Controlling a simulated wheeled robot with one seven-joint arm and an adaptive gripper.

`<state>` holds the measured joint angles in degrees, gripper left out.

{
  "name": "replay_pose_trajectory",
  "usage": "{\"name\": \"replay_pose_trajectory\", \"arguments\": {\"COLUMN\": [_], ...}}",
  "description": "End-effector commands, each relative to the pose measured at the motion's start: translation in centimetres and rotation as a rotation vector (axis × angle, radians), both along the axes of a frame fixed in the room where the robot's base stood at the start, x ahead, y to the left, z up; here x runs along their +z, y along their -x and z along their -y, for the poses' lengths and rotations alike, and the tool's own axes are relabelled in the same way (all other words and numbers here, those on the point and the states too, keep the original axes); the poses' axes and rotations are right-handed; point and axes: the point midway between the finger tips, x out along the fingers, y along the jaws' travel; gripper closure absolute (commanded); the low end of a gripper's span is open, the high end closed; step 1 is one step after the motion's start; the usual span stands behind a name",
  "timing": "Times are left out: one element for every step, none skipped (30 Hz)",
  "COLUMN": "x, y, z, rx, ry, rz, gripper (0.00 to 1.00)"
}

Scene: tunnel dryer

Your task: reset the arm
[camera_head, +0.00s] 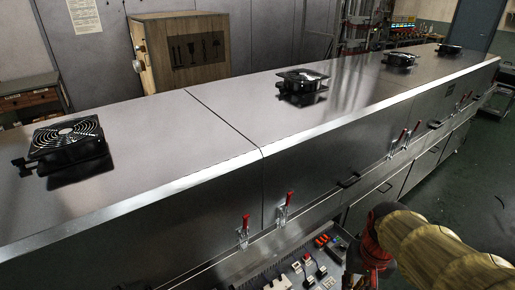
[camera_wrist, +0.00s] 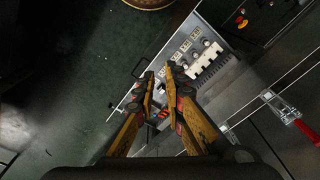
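My gripper (camera_wrist: 160,72) shows in the wrist view as two worn yellow-brown fingers with dark tips. The tips stand apart with a gap between them, and nothing is held there. Beyond the tips is a control panel (camera_wrist: 226,80) with switches and sockets. In the head view my arm, in a yellowish sleeve, comes in at the lower right. Its dark and red end is beside the same panel (camera_head: 290,272), and the fingertips are not clear there.
The long metal dryer (camera_head: 225,125) fills the middle, with several fans on top, including one at the left (camera_head: 66,138). Red-handled clamps (camera_head: 284,208) stick out along its front. A wooden crate (camera_head: 185,50) stands behind. Green floor (camera_head: 488,165) is open at the right.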

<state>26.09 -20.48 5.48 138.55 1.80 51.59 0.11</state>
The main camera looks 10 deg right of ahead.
Motion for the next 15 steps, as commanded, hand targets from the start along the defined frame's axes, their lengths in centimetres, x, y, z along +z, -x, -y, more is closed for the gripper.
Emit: {"name": "replay_pose_trajectory", "arguments": {"x": [1.6,2.4,3.4,4.2,5.0,6.1,6.9,7.8,8.9,9.7,10.4,11.1,11.4,11.6,11.8], "y": [-0.1,-0.1,-0.1,0.0,0.0,0.0,0.0,0.0,0.0,0.0,0.0,0.0,0.1,0.1,0.2], "z": [-1.3,-2.1,-3.0,-3.8,-4.6,-5.6,-6.4,-7.2,-8.2,-8.9,-9.6,-10.3,-10.8,-11.2,-11.6], "rx": [0.058,0.089,0.13,0.161,0.19,0.228,0.256,0.282,0.317,0.342,0.364,0.39,0.406,0.421,0.437], "ry": [0.032,0.047,0.067,0.08,0.092,0.104,0.11,0.116,0.123,0.127,0.129,0.132,0.13,0.13,0.128], "rz": [0.044,0.068,0.102,0.128,0.155,0.194,0.223,0.252,0.291,0.319,0.341,0.364,0.377,0.385,0.392], "gripper": [0.89,0.89,0.89,0.89,0.89,0.89,0.89,0.89,0.89,0.89,0.89,0.89,0.89,0.89,0.89]}}
